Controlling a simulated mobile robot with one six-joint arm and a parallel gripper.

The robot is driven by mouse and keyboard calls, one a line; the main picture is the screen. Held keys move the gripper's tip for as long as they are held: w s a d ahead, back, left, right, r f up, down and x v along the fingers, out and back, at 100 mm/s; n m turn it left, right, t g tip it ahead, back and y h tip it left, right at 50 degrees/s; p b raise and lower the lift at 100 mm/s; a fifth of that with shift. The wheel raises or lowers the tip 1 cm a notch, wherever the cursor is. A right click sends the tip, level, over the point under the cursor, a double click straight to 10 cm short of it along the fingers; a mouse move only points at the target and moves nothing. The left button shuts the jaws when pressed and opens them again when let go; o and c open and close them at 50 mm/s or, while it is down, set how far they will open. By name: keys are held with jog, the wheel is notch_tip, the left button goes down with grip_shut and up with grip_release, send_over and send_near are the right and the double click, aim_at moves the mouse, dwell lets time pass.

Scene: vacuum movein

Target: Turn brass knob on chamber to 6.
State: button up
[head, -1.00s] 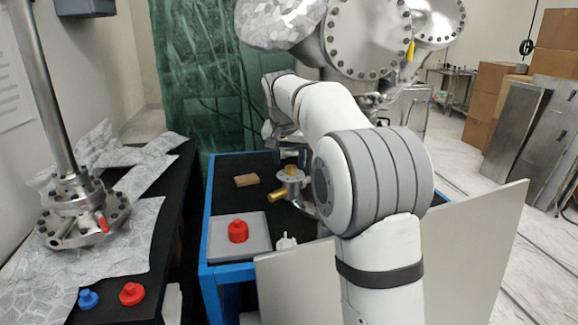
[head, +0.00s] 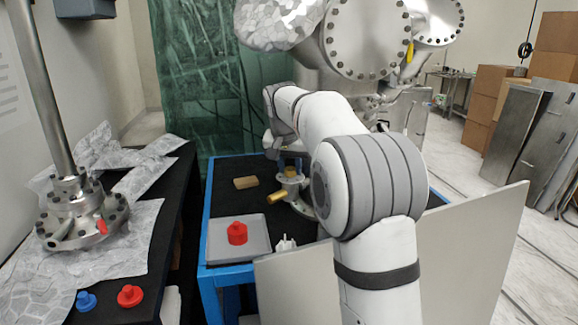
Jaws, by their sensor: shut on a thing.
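The small metal chamber (head: 290,184) stands on the black top of the blue-framed table. A brass knob (head: 291,172) sits on top of it, and a brass cylinder (head: 277,197) sticks out from its side toward the front left. My gripper (head: 291,166) points down over the chamber, with blue-grey fingertips on both sides of the top knob, shut on it. The knob's markings are too small to read. My arm hides part of the chamber's right side.
A grey tray (head: 262,247) with a red knobbed part (head: 237,233) lies at the table's front left. A tan block (head: 246,182) and a small white item (head: 286,243) lie near the chamber. A pale panel (head: 480,240) stands in front.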

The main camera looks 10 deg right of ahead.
jog(key=shift+c, duration=0.6)
jog(key=shift+r+m+p, duration=0.1)
jog(key=shift+m+p, duration=0.2)
jog(key=shift+p, duration=0.15)
jog(key=shift+a+r+m+h+p, duration=0.1)
jog(key=shift+m+h+p, duration=0.4)
jog(key=shift+m+p, duration=0.4)
jog(key=shift+w+m+g+h+p, duration=0.1)
jog(key=shift+m+g+h+p, duration=0.3)
jog(key=shift+m+p, duration=0.75)
jog(key=shift+w+m+g+h+p, duration=0.15)
jog(key=shift+m+g+p, duration=0.45)
jog(key=shift+m, duration=0.85)
jog(key=o, duration=1)
jog(key=shift+f, duration=0.2)
jog(key=shift+c, duration=0.2)
